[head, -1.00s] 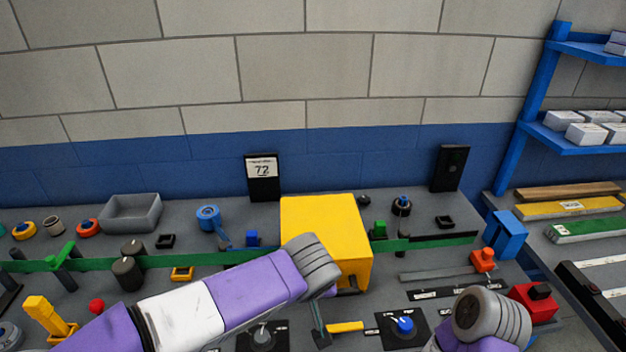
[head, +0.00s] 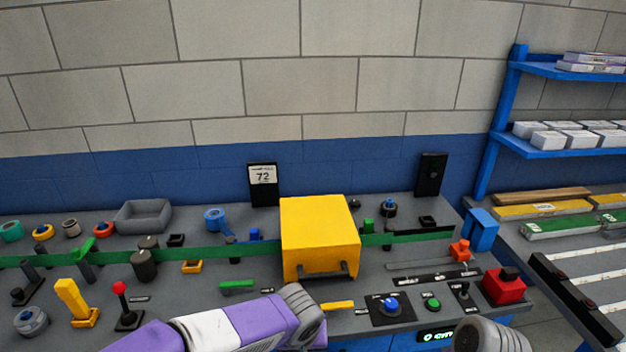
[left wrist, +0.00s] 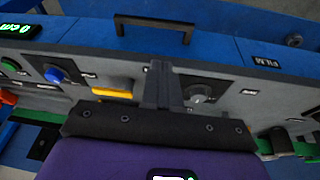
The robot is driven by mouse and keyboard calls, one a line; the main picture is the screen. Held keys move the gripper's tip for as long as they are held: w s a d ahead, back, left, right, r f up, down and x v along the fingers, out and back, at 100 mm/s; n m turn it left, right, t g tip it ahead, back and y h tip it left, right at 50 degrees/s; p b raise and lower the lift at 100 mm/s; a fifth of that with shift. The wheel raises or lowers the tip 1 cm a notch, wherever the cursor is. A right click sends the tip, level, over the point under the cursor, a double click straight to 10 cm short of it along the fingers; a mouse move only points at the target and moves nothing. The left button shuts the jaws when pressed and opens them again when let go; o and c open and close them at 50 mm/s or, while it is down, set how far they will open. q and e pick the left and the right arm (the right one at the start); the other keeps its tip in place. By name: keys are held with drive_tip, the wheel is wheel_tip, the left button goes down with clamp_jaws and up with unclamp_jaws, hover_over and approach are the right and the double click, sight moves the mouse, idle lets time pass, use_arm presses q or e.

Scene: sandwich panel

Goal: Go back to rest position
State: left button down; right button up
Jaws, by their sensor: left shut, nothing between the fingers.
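My left arm (head: 235,325), purple and white, comes in from the lower left of the head view and ends at a grey joint in front of the yellow box. Its fingers are hidden there. In the left wrist view my left gripper (left wrist: 165,82) is shut and empty, over the panel near a grey knob (left wrist: 200,98) and a yellow bar (left wrist: 112,93). I cannot tell how close the fingertips are to the panel. A grey part of my right arm (head: 490,336) shows at the bottom right of the head view; its gripper is out of view.
The yellow box (head: 320,235) stands mid-bench by a green strip (head: 110,256). A red-knobbed lever (head: 120,290), a blue button (head: 391,305) and a red block (head: 503,286) stand near the front. A black handle (left wrist: 155,22) projects from the blue front. Shelves (head: 560,145) stand right.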

use_arm(q)
drive_tip(key=s+a+f+g+h+p, duration=0.1)
drive_tip(key=s+a+f+g+h, duration=0.15)
drive_tip(key=f, duration=0.85)
drive_tip(key=s+a+f+g+h+p, duration=0.1)
drive_tip(key=s+f, duration=0.3)
drive_tip(key=f, duration=0.6)
drive_tip(key=s+a+f+n, duration=0.2)
drive_tip(key=s+a+f, duration=0.2)
drive_tip(key=s+f, duration=0.4)
drive_tip(key=shift+s+a+f+n, duration=0.2)
drive_tip(key=shift+s+f+n, duration=0.15)
drive_tip(key=shift+f, duration=0.15)
drive_tip(key=shift+t, duration=0.25)
